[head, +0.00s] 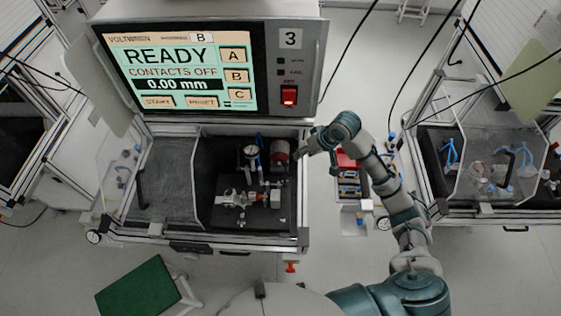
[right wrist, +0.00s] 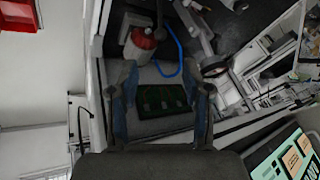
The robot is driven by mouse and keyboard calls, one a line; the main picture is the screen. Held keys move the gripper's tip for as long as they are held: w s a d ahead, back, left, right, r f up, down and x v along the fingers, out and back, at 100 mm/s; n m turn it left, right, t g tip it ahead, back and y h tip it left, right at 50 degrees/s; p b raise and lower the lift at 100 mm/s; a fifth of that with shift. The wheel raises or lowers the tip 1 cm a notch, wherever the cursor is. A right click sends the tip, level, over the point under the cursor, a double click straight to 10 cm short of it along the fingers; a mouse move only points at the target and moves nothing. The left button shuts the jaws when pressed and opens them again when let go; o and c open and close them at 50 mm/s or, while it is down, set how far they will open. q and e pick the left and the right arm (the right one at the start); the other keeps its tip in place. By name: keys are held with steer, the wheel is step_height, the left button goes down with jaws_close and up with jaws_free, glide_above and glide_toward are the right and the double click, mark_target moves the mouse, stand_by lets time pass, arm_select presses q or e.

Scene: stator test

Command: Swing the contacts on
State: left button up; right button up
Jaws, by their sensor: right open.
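The tester's screen (head: 180,70) reads READY, CONTACTS OFF and 0.00 mm. Below it, the dark test bay (head: 225,160) holds a metal fixture (head: 240,198), a round dial (head: 250,151) and a red cylinder (head: 279,150). I cannot tell which part is the contacts. My right gripper (head: 304,152) is at the bay's right edge, beside the red cylinder. In the right wrist view, its fingers (right wrist: 160,85) are apart with nothing held. A red-and-white cylinder (right wrist: 140,43) lies beyond them, and a dark plate with green pieces (right wrist: 165,99) shows between them. My left gripper is not in view.
A clear sliding cover (head: 165,185) is at the bay's left. A lit red switch (head: 289,96) is on the panel. A red bin (head: 347,160) stands right of the bay, near my arm. Another bench (head: 490,218) stands farther right. A green-topped stool (head: 138,288) is in front.

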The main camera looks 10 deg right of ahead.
mark_target(287, 165)
steer(key=p+x, duration=0.1)
steer(key=x, duration=1.4)
steer(key=shift+f, duration=0.3)
jaws_close()
